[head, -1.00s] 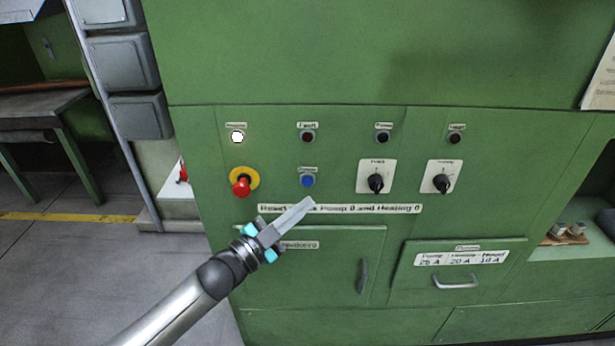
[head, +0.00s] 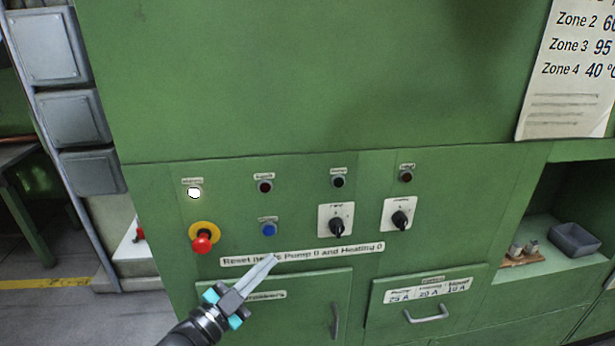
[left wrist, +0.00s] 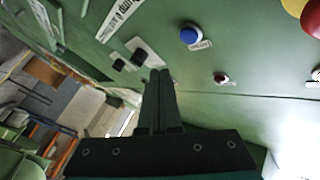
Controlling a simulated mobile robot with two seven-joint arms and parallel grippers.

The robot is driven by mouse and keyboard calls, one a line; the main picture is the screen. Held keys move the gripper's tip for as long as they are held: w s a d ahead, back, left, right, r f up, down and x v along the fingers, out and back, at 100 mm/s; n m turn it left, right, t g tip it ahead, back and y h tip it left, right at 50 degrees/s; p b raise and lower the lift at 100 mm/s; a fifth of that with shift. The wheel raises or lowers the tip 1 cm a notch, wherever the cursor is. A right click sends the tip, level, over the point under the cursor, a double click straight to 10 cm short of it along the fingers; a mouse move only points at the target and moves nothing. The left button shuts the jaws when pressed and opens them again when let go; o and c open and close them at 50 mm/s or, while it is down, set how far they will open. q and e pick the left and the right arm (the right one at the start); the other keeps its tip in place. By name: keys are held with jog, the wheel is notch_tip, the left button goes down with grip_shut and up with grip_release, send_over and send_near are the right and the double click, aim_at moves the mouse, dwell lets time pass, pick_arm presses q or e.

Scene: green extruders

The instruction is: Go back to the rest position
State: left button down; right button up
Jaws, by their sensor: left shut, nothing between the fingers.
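My left gripper (head: 250,280) is shut and empty in the head view. It is in front of the green panel (head: 140,220), over part of the "Reset needs Pump 0 and Heating 0" label (head: 340,251). In the left wrist view its closed fingers (left wrist: 160,85) point towards the panel. The blue button (head: 268,229) is above the fingertips and also shows in the left wrist view (left wrist: 190,35). I cannot tell the exact gap between fingers and panel. My right gripper is in neither view.
A red emergency stop (head: 202,243) on a yellow ring and two black rotary switches (head: 337,228) (head: 400,220) stick out. A lit white lamp (head: 194,192) is at the upper left. A drawer handle (head: 426,314) protrudes below. A recess at right holds a grey bin (head: 574,240).

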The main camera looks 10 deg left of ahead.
pick_arm(q)
jog(key=s+a+f+n+g+y+b, duration=0.2)
jog(key=s+f+y, duration=0.15)
jog(key=f, duration=0.85)
jog(key=s+a+f+n+g+y+b, duration=0.25)
jog(key=s+f, duration=0.25)
jog(key=f, duration=0.8)
jog(key=s+a+f+n+g+y+b, duration=0.2)
jog(key=s+f+n+b, duration=0.15)
jog(key=f, duration=0.85)
jog(key=s+d+f+n+g+b, duration=0.1)
jog(key=s+f+g, duration=0.2)
jog(key=s+f, duration=0.4)
jog(key=s+d+f+g+y+b, duration=0.1)
jog(key=s+f+g+b, duration=0.1)
jog(key=s+f, duration=0.6)
jog(key=s+d+f+n+g+b, duration=0.1)
jog(key=s+f+g, duration=0.3)
jog(key=s, duration=1.4)
notch_tip(320, 180, down, 4)
jog(key=shift+r+n+g+y+b, duration=0.15)
jog(key=shift+n+g+y+b, duration=0.2)
jog(key=shift+b, duration=0.15)
jog(key=shift+w, duration=0.15)
